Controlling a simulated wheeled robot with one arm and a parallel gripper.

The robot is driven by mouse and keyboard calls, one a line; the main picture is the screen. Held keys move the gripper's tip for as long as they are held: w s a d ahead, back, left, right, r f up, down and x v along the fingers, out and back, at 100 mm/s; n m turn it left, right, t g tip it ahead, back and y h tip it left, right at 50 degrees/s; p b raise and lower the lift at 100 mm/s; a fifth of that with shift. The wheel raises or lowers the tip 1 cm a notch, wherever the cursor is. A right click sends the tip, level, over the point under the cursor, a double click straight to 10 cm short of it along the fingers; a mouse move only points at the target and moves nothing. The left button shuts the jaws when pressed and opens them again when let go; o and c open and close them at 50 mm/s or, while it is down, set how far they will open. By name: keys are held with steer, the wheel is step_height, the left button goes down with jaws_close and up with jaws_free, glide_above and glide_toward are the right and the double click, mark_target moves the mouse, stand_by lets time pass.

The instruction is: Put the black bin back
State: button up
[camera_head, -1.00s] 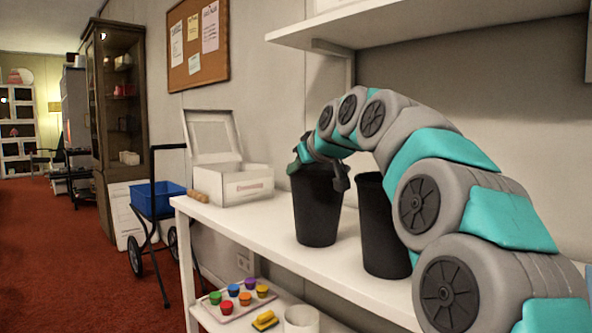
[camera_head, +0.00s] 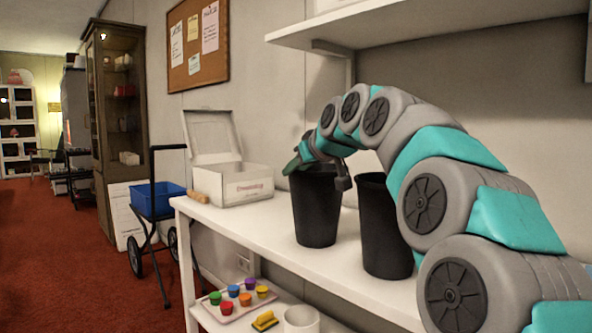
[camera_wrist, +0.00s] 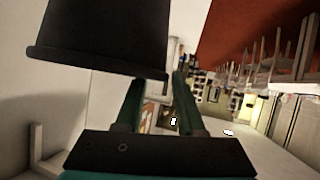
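Two black bins stand upright on the white table. The left black bin (camera_head: 315,212) is behind and left of the right black bin (camera_head: 383,230), whose right side is partly hidden by my arm. My gripper (camera_head: 294,163) is at the rim of the left bin, with its teal finger part beside the rim's left side. In the wrist view a black bin (camera_wrist: 95,35) fills the upper left. Its rim covers the tip of one teal finger of my gripper (camera_wrist: 157,85). The fingers stand apart with background showing between them. I see no firm grip on the bin.
A white box with a raised lid (camera_head: 232,180) stands on the table (camera_head: 272,240) left of the bins. A shelf (camera_head: 400,28) juts from the wall above my arm. A cart with a blue crate (camera_head: 157,200) is on the red floor. Coloured cups (camera_head: 240,295) sit below the tabletop.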

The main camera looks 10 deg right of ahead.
steer(key=v, duration=1.1)
steer(key=shift+s+r, duration=0.15)
steer(key=s+a+f+m+g+h, duration=0.1)
steer(key=s+f+g, duration=0.1)
steer(key=s+f, duration=0.5)
steer(key=s+a+f+g, duration=0.1)
steer(key=s+f+g, duration=0.2)
steer(key=f, duration=0.8)
steer(key=s+a+f+m+g+h, duration=0.1)
steer(key=s+f+g, duration=0.1)
steer(key=s+f, duration=0.5)
steer(key=s+d+f+m+g+h, duration=0.2)
steer(key=s+f+g, duration=0.4)
steer(key=s+f, duration=1.6)
steer(key=shift+s+d+m+g, duration=0.4)
steer(key=shift+d+m, duration=0.2)
steer(key=shift+d, duration=0.55)
